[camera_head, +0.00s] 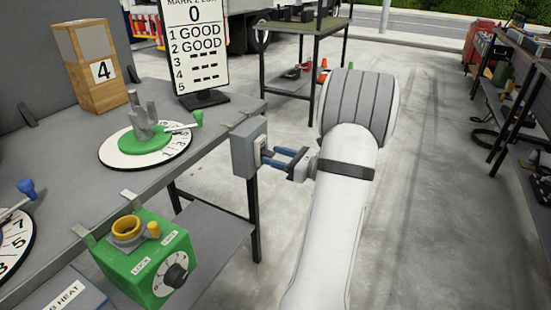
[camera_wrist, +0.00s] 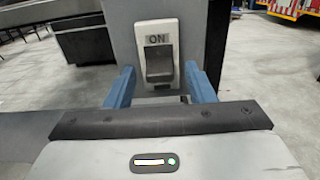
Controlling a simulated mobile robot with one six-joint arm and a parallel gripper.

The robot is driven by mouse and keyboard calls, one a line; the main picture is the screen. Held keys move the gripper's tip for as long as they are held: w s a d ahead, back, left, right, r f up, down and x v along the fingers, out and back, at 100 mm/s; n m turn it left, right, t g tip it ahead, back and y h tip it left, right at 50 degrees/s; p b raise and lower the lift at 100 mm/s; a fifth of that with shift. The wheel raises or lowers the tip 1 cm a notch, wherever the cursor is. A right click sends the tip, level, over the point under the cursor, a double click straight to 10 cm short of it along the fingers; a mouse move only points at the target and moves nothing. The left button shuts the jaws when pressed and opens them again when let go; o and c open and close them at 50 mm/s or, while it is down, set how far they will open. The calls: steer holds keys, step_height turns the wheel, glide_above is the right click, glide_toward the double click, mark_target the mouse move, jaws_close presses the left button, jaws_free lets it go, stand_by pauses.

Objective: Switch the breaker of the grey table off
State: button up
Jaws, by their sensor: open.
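The breaker is a grey box (camera_head: 249,147) fixed at the right edge of the grey table (camera_head: 225,115). In the wrist view its pale switch plate (camera_wrist: 157,50) carries the label ON above a dark grey rocker switch (camera_wrist: 159,66). My gripper (camera_head: 283,157) has blue fingers and points left at the face of the breaker. In the wrist view my gripper (camera_wrist: 160,88) is open, with one finger on each side of the switch plate and nothing held between them. I cannot tell whether the fingertips touch the box.
On the grey table stand a green dial with a pointer (camera_head: 146,140), a wooden block marked 4 (camera_head: 91,66) and a sign board (camera_head: 195,45). A green box (camera_head: 148,258) hangs at the front edge. Open floor (camera_head: 430,220) lies to the right.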

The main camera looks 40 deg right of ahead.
steer(key=shift+w+a, duration=0.15)
steer(key=shift+w, duration=0.2)
steer(key=shift+c, duration=0.4)
